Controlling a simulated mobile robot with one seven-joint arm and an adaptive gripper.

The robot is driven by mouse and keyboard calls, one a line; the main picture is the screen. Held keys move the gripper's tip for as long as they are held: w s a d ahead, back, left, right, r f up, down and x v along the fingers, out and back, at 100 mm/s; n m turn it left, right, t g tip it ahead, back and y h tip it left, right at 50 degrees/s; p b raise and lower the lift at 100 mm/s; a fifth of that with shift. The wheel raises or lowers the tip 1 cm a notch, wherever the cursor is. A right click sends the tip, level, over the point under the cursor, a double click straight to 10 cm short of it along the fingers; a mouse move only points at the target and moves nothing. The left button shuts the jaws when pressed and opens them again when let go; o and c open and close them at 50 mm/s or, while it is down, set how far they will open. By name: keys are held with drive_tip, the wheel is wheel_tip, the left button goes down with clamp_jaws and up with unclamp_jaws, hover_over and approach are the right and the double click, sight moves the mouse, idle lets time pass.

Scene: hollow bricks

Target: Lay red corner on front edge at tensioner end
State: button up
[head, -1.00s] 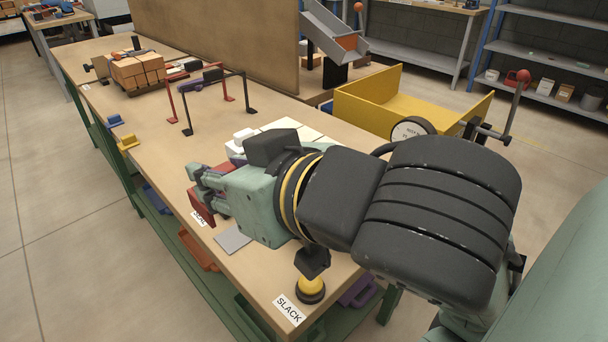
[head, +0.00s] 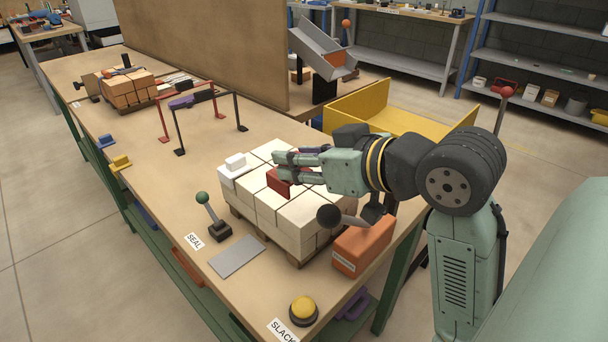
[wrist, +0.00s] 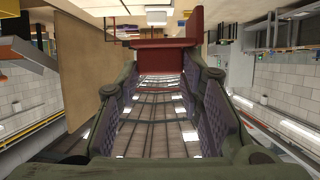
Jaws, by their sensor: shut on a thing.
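The red corner (head: 279,182) is in my gripper (head: 282,168), over the top of the stack of pale hollow bricks (head: 312,210). In the wrist view the red corner (wrist: 165,58) sits between the far ends of the two fingers, as an upright part and a flat part. Whether it touches the bricks I cannot tell. A white corner piece (head: 236,163) lies on the stack's left edge.
A green-knobbed lever (head: 211,217) by the SEAL label, a grey plate (head: 237,256) and a yellow button (head: 304,309) lie along the table's front edge. A yellow bin (head: 400,110) is behind. Black and red frames (head: 178,130) stand to the left, with bare table between.

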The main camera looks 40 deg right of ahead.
drive_tip(key=shift+d, duration=0.3)
drive_tip(key=shift+d+f, duration=0.1)
drive_tip(key=shift+f, duration=0.25)
drive_tip(key=shift+f+b, duration=1.3)
drive_tip(key=shift+f, duration=0.1)
drive_tip(key=shift+f+b, duration=0.6)
drive_tip(key=shift+f, duration=0.05)
drive_tip(key=o, duration=1.1)
drive_tip(key=shift+o, duration=0.2)
